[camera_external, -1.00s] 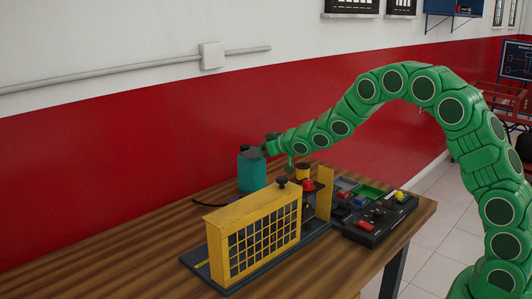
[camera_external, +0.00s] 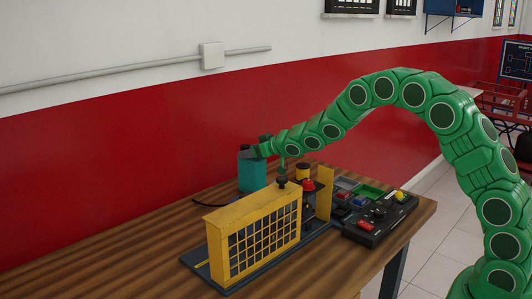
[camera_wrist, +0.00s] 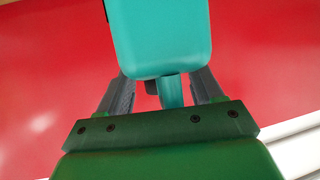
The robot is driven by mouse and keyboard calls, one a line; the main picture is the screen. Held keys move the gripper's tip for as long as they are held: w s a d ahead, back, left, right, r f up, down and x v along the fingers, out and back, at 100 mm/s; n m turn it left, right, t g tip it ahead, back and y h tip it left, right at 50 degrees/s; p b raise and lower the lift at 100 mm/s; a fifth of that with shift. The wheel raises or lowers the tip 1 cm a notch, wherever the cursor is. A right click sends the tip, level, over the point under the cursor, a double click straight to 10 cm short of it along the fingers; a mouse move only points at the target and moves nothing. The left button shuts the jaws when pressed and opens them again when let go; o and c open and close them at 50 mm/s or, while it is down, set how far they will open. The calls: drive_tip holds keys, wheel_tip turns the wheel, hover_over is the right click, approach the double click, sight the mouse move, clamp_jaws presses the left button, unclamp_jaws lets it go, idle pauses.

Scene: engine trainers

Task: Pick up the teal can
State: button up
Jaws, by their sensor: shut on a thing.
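The teal can (camera_external: 252,176) stands upright at the back of the wooden table, behind the yellow guard; I cannot tell whether its bottom touches the table. My gripper (camera_external: 262,151) is at the can's top from the right. In the wrist view, the teal can's body (camera_wrist: 162,38) fills the top middle, with a narrower teal part below it between the two grey fingers of my gripper (camera_wrist: 162,90). The fingers are closed on the can, but the contact points are partly hidden behind its body.
A yellow guard with a grid (camera_external: 262,243) stands on a dark base in front of the can. A red knob (camera_external: 308,186) and a black control box (camera_external: 377,220) are to the right. The table's left front (camera_external: 120,262) is clear. The red wall (camera_external: 120,150) is close behind.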

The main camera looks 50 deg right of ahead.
clamp_jaws()
